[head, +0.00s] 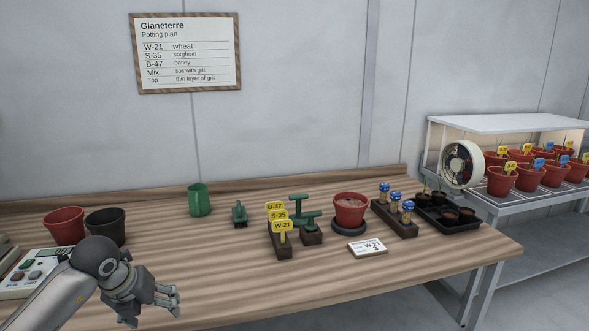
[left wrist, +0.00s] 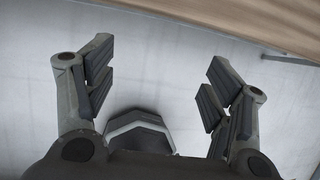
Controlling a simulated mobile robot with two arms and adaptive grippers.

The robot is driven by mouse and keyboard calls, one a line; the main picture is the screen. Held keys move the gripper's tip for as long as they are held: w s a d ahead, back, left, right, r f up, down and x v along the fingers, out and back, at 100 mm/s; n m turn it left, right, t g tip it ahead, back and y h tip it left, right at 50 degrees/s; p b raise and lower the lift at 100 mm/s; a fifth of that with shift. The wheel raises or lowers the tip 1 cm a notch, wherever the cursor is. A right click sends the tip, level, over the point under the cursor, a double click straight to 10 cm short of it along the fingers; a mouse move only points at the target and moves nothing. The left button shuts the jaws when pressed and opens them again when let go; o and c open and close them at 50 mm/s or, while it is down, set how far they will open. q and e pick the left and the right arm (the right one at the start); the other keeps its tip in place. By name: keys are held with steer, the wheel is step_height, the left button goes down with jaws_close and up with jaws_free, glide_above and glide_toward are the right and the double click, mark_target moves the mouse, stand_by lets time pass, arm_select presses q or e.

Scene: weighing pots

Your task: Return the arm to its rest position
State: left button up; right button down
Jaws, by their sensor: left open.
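My left gripper (head: 157,306) is in the lower left of the head view, in front of the wooden table (head: 340,277) near its front edge. Its fingers are spread and empty. In the left wrist view the gripper (left wrist: 157,88) is open with nothing between its fingers. Pale floor shows behind them, and the table edge (left wrist: 270,25) crosses the upper right corner. My right gripper is not in view.
A scale (head: 30,275), red pot (head: 64,225) and black pot (head: 106,227) stand at the left. A green cup (head: 199,200), yellow labels (head: 282,226), a filled red pot (head: 350,210) and black tray (head: 450,217) stand farther right. The table's front middle is clear.

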arm_select(q)
steer(key=d+f+n+h+p, duration=0.1)
steer(key=d+f+n+h, duration=0.3)
steer(key=d+f+h, duration=1)
steer(key=s+a+f+n+t+y, duration=0.2)
steer(key=f+n+t+y, duration=0.2)
steer(key=f+n, duration=0.35)
steer(key=s+a+f+n+t+y, duration=0.2)
steer(key=f+n+t+y, duration=0.15)
steer(key=f+n, duration=0.45)
steer(key=s+a+f+n+g+y+p, duration=0.1)
steer(key=s+a+f+n+g+y, duration=0.15)
steer(key=s+f, duration=0.65)
steer(key=s+a+f+n+g+y, duration=0.15)
steer(key=s+f+n+y, duration=0.25)
steer(key=s+f, duration=0.45)
steer(key=s+f+n+g, duration=0.2)
steer(key=s+f, duration=0.3)
steer(key=s, duration=0.9)
steer(key=s+d+f+n+g+y, duration=0.1)
steer(key=s+f+g, duration=0.4)
steer(key=s, duration=0.9)
steer(key=shift+s+d+n+p, duration=0.15)
steer(key=shift+s+n+p, duration=0.25)
steer(key=shift+n, duration=0.4)
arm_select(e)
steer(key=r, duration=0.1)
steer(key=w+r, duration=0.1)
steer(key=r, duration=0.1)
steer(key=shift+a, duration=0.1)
